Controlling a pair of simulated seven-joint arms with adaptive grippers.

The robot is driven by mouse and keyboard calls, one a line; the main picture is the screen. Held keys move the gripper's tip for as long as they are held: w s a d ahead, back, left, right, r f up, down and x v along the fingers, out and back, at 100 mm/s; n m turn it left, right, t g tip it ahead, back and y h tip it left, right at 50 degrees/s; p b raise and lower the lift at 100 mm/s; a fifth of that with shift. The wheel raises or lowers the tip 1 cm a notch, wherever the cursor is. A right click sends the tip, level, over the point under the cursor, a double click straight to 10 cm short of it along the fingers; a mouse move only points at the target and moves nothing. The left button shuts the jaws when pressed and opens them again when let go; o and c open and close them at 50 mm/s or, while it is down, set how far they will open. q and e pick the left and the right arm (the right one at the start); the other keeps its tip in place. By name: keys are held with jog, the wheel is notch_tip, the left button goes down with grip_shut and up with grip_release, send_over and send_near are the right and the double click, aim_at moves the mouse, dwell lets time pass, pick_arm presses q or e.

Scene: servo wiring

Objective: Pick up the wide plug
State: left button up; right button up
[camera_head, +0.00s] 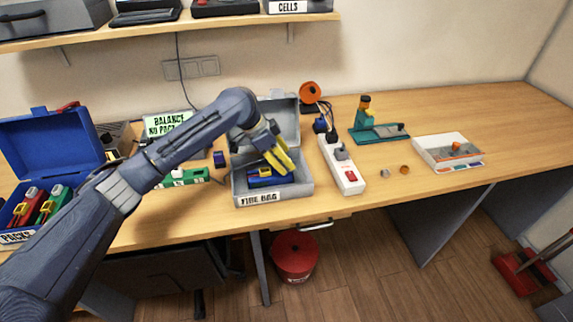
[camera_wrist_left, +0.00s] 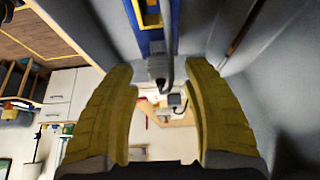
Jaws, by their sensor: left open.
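My left gripper (camera_head: 279,164) reaches down over the open grey box labelled FIRE BAG. Its yellow fingers are just above a blue and yellow pack (camera_head: 262,183) inside. In the left wrist view the fingers (camera_wrist_left: 160,85) are spread apart with nothing gripped. A small dark connector (camera_wrist_left: 157,68) on a grey cable (camera_wrist_left: 170,38) shows between and beyond them, beside the blue and yellow pack (camera_wrist_left: 148,22). I cannot tell whether this connector is the wide plug. The fingers hide part of the pack in the head view. My right gripper is not in view.
The grey box (camera_head: 258,199) has its lid raised behind the gripper. A white power strip (camera_head: 346,177) stands close on its right. A green device (camera_head: 187,177) and a blue case (camera_head: 52,143) of packs are left. A white tray (camera_head: 427,153) lies right.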

pick_arm(q)
jog(key=shift+x, duration=0.8)
jog(key=c, duration=1.1)
